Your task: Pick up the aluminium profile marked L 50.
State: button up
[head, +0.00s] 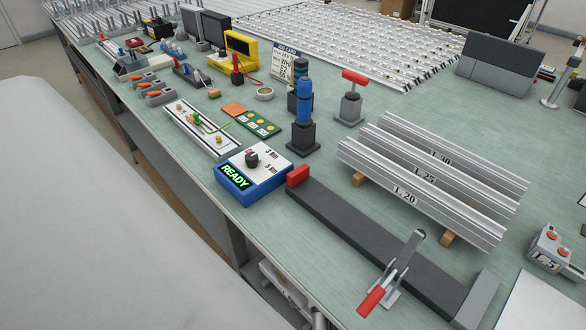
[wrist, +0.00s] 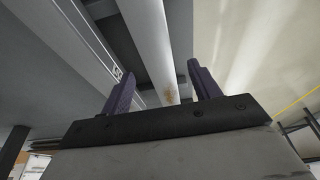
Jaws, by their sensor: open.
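Three aluminium profiles lie side by side on wooden blocks at the right of the bench in the head view. Their labels read L 20 (head: 405,194), L 25 (head: 424,177) and L 30 (head: 440,157). I see no profile marked L 50 in either view. My gripper (wrist: 160,72) shows only in the wrist view. Its two dark purple fingers are apart, with nothing held between them. Long pale bars or pipes show beyond the fingers; I cannot tell what they are. The head view does not show my gripper, so its place relative to the profiles is unclear.
A dark bar fixture (head: 380,235) with a red-handled toggle clamp (head: 390,275) lies in front of the profiles. A blue READY box (head: 252,175) stands left of it. A blue-topped post (head: 304,115) and a red-handled tool (head: 351,97) stand behind. Small parts crowd the left.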

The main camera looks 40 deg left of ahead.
jog(key=shift+w+a, duration=0.1)
jog(key=shift+a, duration=0.5)
jog(key=shift+a+f, duration=0.3)
jog(key=shift+a, duration=0.55)
jog(key=x, duration=0.4)
jog(key=shift+f, duration=0.2)
jog(key=shift+c, duration=0.3)
jog(key=shift+w, duration=0.1)
jog(key=c, duration=1.2)
jog(key=shift+o, duration=0.2)
